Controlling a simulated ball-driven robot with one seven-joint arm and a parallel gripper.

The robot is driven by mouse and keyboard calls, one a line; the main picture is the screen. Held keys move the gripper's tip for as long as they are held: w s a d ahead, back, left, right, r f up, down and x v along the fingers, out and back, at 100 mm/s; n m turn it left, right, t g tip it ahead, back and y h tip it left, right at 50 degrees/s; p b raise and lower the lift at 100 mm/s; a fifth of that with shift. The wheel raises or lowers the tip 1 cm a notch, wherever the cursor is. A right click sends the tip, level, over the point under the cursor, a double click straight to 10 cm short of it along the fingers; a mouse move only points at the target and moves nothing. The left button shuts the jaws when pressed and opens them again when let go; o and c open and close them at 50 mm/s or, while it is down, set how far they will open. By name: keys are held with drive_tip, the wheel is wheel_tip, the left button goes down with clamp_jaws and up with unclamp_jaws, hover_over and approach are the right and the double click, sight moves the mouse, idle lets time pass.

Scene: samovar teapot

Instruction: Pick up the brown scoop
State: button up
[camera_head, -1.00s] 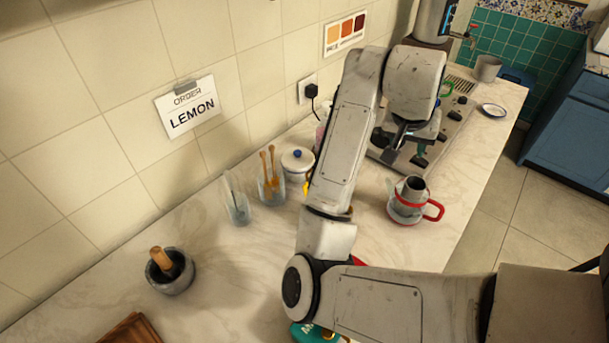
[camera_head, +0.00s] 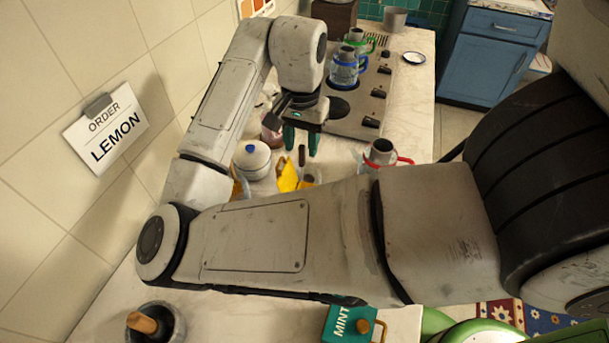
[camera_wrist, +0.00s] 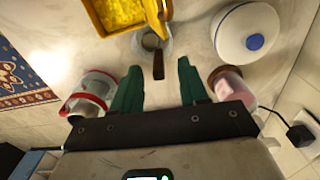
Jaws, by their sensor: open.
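The brown scoop shows in the wrist view as a dark brown handle (camera_wrist: 158,66) with a pale round end just beyond it. In the head view its handle (camera_head: 302,155) stands up beside a yellow container (camera_head: 288,178). Its lower end is partly hidden, and I cannot tell whether it sits in a clear holder. My gripper (camera_head: 300,148) is open with green fingers pointing down at the counter. In the wrist view the handle appears between the two fingertips of my gripper (camera_wrist: 159,68); no contact is visible.
A white jar with a blue knob (camera_head: 252,158) and a pink jar with a brown lid (camera_wrist: 229,84) stand on one side. A red-handled pot (camera_head: 381,154) stands on the other. The stove (camera_head: 350,112) with a blue kettle (camera_head: 345,70) lies behind. A mint box (camera_head: 342,322) is nearer.

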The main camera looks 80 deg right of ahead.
sight(302, 163)
drive_tip(key=shift+a+f, duration=0.1)
drive_tip(key=shift+f, duration=2.55)
drive_tip(key=shift+c, duration=0.4)
clamp_jaws()
